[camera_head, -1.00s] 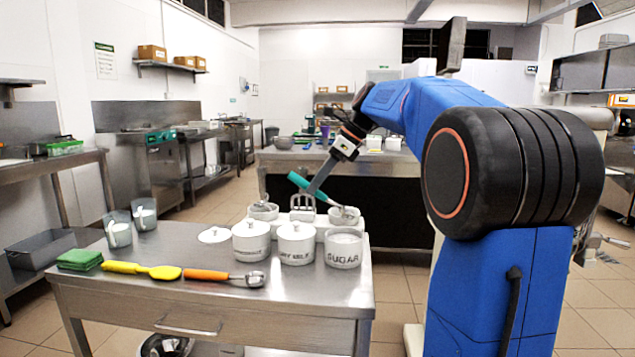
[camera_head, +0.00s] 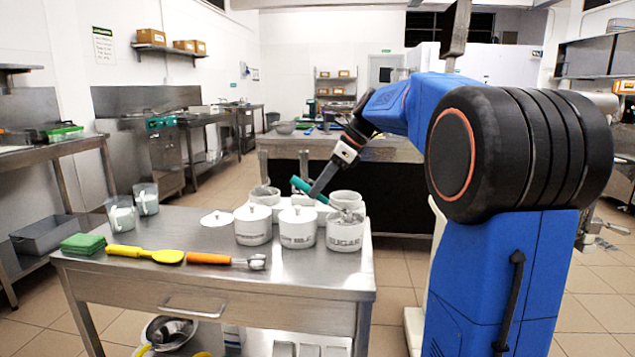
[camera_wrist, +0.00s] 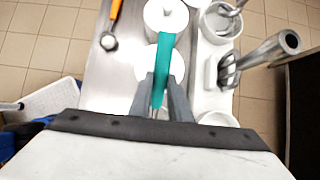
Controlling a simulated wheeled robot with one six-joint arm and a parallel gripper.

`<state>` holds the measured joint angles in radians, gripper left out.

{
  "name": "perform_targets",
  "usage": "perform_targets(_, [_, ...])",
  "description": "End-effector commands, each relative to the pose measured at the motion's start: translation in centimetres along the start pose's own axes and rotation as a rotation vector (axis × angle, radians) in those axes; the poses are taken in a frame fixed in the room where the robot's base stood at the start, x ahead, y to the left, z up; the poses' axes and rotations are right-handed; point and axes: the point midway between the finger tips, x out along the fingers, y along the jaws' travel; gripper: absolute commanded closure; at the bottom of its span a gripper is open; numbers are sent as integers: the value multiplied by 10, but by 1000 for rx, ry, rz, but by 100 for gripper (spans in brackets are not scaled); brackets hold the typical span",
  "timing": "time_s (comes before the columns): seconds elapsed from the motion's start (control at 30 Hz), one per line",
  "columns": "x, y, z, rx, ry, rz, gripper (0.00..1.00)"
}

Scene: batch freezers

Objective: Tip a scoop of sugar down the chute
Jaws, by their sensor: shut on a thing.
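My gripper (camera_head: 318,188) is shut on the teal handle (camera_head: 300,185) of a metal scoop; the handle also shows between the fingers in the wrist view (camera_wrist: 161,75). The scoop is tilted, its bowl end down to the right at the mouth of the white SUGAR pot (camera_head: 344,237). How deep the bowl sits in the pot I cannot tell. The pot stands open at the table's right front corner. In the wrist view my gripper hides the scoop's bowl. I cannot make out a chute in either view.
Two lidded white pots (camera_head: 253,226) (camera_head: 297,229) stand left of the sugar, with more white pots behind. A yellow spatula (camera_head: 145,254) and an orange-handled scoop (camera_head: 225,260) lie on the steel table (camera_head: 190,276). Two glasses (camera_head: 120,216) (camera_head: 146,199) stand at the left.

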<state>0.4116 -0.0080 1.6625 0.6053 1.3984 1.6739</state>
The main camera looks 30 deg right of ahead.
Motion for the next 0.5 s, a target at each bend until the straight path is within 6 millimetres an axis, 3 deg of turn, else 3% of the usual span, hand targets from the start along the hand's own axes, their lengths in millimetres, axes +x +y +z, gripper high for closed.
perform_targets(0.3, [14, 0, -11, 0, 0, 0, 100])
perform_targets(0.5, [8, 0, -19, 0, 0, -1, 100])
